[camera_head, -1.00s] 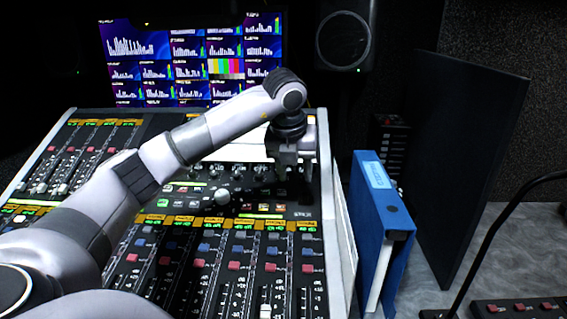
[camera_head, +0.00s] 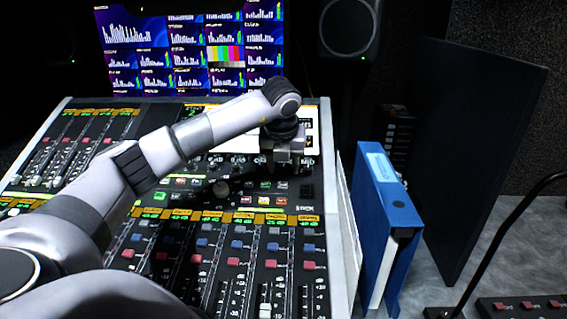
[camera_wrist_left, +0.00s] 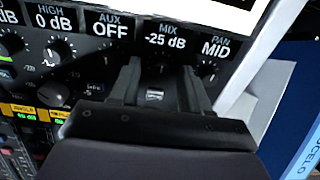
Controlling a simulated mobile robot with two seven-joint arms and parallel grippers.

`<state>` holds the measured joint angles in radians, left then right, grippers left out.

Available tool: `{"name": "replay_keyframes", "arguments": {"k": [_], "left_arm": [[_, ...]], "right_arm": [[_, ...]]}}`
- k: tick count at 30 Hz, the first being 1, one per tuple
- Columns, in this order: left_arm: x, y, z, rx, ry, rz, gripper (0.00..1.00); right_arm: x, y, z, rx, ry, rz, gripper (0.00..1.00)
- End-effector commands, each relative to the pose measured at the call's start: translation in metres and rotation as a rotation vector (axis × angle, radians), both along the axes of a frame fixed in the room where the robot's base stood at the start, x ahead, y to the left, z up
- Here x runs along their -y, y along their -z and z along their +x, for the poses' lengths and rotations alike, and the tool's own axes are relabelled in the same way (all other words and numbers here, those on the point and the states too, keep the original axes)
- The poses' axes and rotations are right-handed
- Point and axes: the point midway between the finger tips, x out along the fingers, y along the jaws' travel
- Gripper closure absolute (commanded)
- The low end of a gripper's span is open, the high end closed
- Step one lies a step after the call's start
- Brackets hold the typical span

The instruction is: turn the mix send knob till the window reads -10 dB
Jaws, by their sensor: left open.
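The mix send window (camera_wrist_left: 165,41) reads -25 dB in the left wrist view, between windows reading OFF and MID. The mix send knob (camera_wrist_left: 160,68) is just below it, dark and partly hidden by my gripper. My left gripper (camera_wrist_left: 158,84) is open, with one finger to each side of the knob; I cannot tell whether they touch it. In the head view, my left gripper (camera_head: 283,158) is over the upper right of the mixing console (camera_head: 327,190). My right gripper is not in view.
Other knobs (camera_wrist_left: 57,50) sit in the same row to the left. A blue binder (camera_head: 385,215) stands right of the console, near a dark upright panel (camera_head: 480,150). A screen (camera_head: 180,50) and a speaker (camera_head: 350,28) are behind.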

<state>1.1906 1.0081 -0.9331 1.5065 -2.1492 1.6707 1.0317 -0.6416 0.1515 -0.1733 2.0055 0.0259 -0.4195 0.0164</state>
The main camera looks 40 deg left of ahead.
Motion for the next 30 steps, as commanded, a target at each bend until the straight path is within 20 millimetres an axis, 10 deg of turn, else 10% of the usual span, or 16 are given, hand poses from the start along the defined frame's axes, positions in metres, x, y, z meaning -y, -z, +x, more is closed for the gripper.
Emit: {"name": "replay_keyframes", "arguments": {"k": [5, 10, 30], "left_arm": [[0.000, 0.000, 0.000, 0.000, 0.000, 0.000, 0.53], [0.000, 0.000, 0.000, 0.000, 0.000, 0.000, 1.00], [0.000, -0.003, 0.000, -0.057, 0.207, 0.069, 1.00]], "right_arm": [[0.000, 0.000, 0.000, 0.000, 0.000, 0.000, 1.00], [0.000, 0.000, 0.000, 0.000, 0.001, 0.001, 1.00], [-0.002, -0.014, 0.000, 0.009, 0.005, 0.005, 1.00]]}}
